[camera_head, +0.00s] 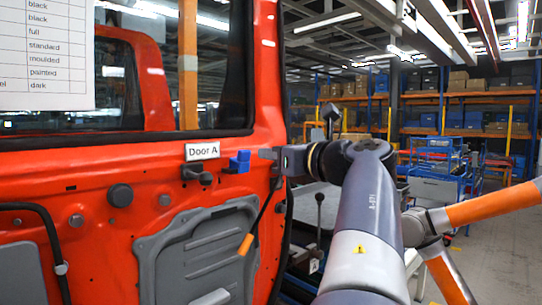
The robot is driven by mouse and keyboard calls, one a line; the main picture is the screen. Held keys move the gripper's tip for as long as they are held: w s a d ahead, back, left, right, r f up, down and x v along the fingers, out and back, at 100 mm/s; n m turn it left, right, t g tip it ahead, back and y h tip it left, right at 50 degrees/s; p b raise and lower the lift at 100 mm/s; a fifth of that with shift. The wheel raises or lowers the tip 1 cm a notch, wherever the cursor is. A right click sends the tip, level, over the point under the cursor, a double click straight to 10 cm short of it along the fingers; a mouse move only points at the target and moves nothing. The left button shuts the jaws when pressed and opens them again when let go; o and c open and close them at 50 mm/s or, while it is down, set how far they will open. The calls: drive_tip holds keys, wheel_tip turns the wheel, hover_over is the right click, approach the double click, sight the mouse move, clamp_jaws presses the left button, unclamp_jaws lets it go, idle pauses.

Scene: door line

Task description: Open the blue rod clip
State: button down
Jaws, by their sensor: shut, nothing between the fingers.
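The blue rod clip (239,162) is on the red door panel (100,180), right of the middle, just below and right of the "Door A" label (202,151). My gripper (266,154) is shut and empty a little to the right of the clip, with a small gap between them in the picture. It points left toward the clip. Whether the clip is open or closed is too small to tell. A thin dark rod or cable with an orange end (246,244) hangs on the panel below my gripper.
A dark knob (196,174) sits just left of the clip. A grey recessed plate (195,255) lies below it. A printed sheet (45,50) covers the upper left. Shelves with boxes (470,85) stand far behind. Another arm with orange sections (490,208) is at the right.

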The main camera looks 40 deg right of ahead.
drive_tip(key=s+r, duration=0.5)
drive_tip(key=s, duration=0.2)
drive_tip(key=shift+s+d+r+b, duration=0.25)
drive_tip(key=shift+d+r+b, duration=0.05)
drive_tip(key=shift+b, duration=0.05)
drive_tip(key=shift+w, duration=0.1)
